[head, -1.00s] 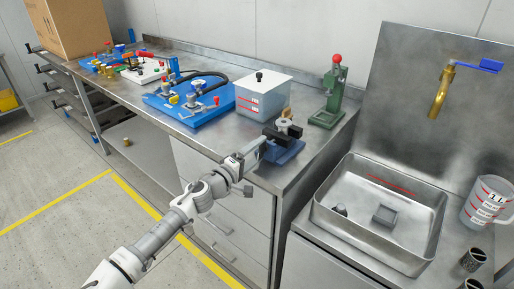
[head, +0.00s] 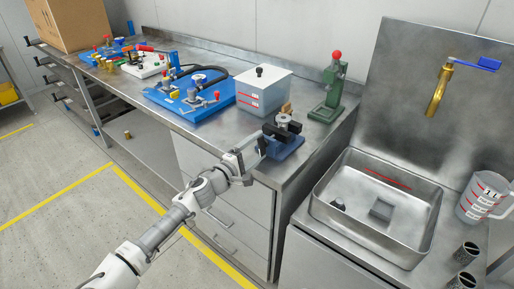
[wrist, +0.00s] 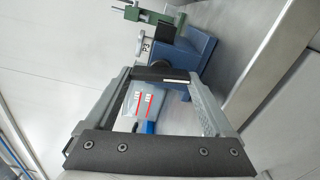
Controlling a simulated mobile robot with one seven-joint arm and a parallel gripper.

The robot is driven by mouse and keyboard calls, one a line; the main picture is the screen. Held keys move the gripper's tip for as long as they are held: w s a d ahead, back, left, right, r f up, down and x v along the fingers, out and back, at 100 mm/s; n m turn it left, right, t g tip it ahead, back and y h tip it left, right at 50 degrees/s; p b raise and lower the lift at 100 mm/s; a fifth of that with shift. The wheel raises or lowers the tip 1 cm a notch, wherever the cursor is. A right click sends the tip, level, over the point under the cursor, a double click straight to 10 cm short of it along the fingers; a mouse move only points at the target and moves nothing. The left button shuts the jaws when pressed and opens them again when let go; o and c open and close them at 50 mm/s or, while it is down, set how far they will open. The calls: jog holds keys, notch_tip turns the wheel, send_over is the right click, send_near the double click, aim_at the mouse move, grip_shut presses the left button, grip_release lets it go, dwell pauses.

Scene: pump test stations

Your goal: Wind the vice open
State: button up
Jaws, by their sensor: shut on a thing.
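The blue vice (head: 284,148) stands at the front right corner of the steel bench, with black jaws and a round metal part on top. My gripper (head: 257,150) is at the vice's front left side. In the wrist view my gripper (wrist: 163,76) is shut on a thin, pale bar (wrist: 176,80), apparently the vice handle. The fingertips hide most of it, and the jaw gap cannot be judged.
A lidded tank (head: 263,92) and a green press (head: 328,95) stand behind the vice. A blue pump board (head: 190,98) lies to the left. A sink basin (head: 375,205) is at the right, below a brass tap (head: 439,90). Drawers (head: 225,200) lie under the bench.

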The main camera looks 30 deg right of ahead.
jog(key=o, duration=1.1)
jog(key=v, duration=1.7)
jog(key=shift+s+a+p, duration=0.1)
jog(key=shift+a+p, duration=0.15)
jog(key=shift+p, duration=0.05)
jog(key=shift+d+f, duration=0.1)
